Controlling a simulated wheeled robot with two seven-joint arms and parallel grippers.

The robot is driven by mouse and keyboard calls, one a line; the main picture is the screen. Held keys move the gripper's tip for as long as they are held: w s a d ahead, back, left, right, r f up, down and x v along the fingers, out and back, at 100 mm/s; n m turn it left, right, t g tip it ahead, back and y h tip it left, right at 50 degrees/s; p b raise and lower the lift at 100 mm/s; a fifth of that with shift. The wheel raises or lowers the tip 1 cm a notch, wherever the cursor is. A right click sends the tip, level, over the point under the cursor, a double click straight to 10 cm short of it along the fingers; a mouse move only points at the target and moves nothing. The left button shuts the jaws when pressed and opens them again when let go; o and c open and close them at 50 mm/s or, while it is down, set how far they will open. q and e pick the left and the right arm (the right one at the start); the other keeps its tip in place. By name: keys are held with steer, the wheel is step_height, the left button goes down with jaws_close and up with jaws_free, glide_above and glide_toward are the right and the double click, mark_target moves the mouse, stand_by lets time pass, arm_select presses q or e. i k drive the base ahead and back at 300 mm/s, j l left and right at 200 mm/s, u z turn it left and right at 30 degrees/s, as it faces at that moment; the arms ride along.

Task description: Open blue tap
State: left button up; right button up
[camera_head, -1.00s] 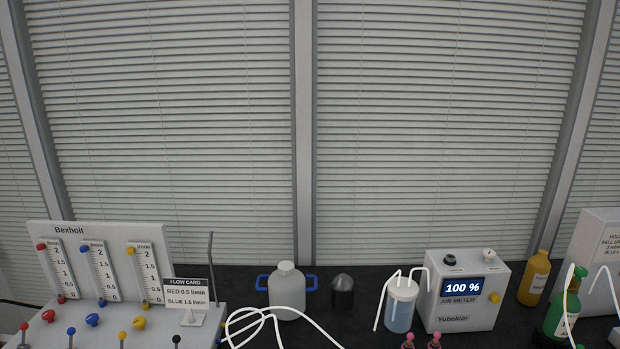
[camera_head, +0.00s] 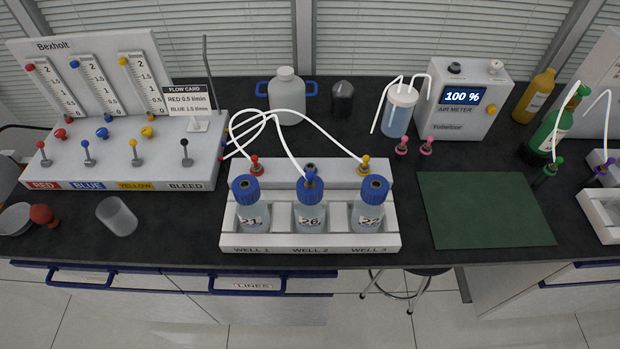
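The Bexholt gas panel (camera_head: 30,105) stands at the left of the bench. On its base is a row of lever taps: red, blue, yellow and black. The blue tap (camera_head: 87,150) is a blue ball on a short stem, standing upright above the BLUE label (camera_head: 88,185). Behind it are a blue knob (camera_head: 102,132) and the blue-marked flow scale (camera_head: 94,85), whose blue marker sits near the top. The flow card (camera_head: 187,99) reads RED 0.5 l/min and BLUE 1.5 l/min. Neither of my grippers shows in the view.
A white rack (camera_head: 310,241) holds bottles 21, 26 and 22 with white tubes. An air meter (camera_head: 463,98) reads 100 %. A green mat (camera_head: 485,209) is bare.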

mark_target(84, 143)
steer(key=u, duration=1.4)
steer(key=j+z, duration=0.1)
steer(key=z, duration=0.4)
steer(key=i+j+z, duration=0.25)
steer(key=j, duration=0.2)
steer(key=j+z, duration=0.25)
steer(key=j, duration=0.2)
steer(key=j+z, duration=0.25)
steer(key=j, duration=0.25)
steer(key=i+j, duration=0.1)
steer(key=j, duration=1.15)
steer(key=j+z, duration=0.15)
steer(key=j, duration=1.1)
steer(key=i, duration=0.05)
